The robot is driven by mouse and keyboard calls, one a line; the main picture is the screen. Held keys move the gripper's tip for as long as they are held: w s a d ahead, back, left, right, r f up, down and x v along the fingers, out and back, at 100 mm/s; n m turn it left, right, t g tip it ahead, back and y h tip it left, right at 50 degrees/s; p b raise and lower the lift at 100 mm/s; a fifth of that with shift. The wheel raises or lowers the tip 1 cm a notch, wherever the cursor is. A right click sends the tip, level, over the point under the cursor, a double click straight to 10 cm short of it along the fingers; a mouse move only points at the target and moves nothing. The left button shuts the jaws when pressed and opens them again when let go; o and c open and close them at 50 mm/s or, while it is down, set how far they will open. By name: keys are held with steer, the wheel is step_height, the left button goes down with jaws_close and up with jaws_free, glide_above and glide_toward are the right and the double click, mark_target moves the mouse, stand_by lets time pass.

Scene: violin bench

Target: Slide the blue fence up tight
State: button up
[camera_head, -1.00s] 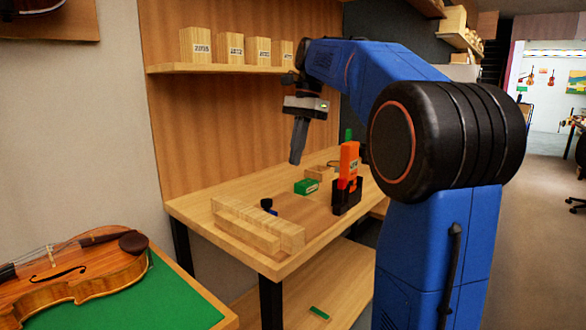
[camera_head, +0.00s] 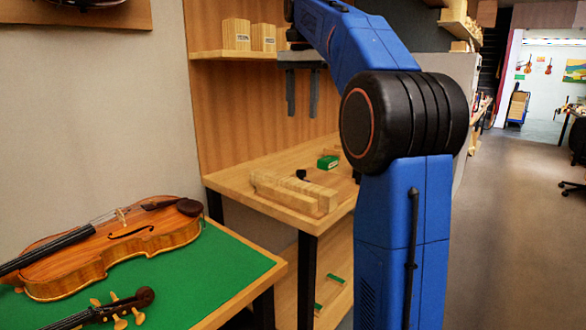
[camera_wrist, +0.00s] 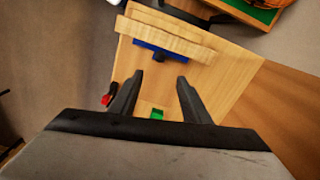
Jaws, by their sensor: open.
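The blue fence (camera_wrist: 148,45) shows in the wrist view as a thin blue strip with a black knob (camera_wrist: 159,57), along the edge of a pale wooden strip (camera_wrist: 175,40). I cannot tell whether they touch. In the head view the strips (camera_head: 290,192) hide most of the fence, and only the dark knob (camera_head: 301,174) shows behind them. My gripper (camera_head: 302,113) is open and empty, fingers down, above the bench. In the wrist view its fingertips (camera_wrist: 160,77) are spread apart, with the fence beyond them.
A green box (camera_head: 328,162) sits on the bench (camera_head: 237,181) behind the strips. A red and black item (camera_wrist: 108,98) shows beside one finger in the wrist view. A green-topped table (camera_head: 205,285) with a violin (camera_head: 110,250) stands at left. A shelf (camera_head: 235,54) holds wooden blocks.

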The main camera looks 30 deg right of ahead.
mark_target(301, 171)
step_height(301, 171, down, 17)
steer(key=shift+f, duration=0.1)
stand_by(0.6)
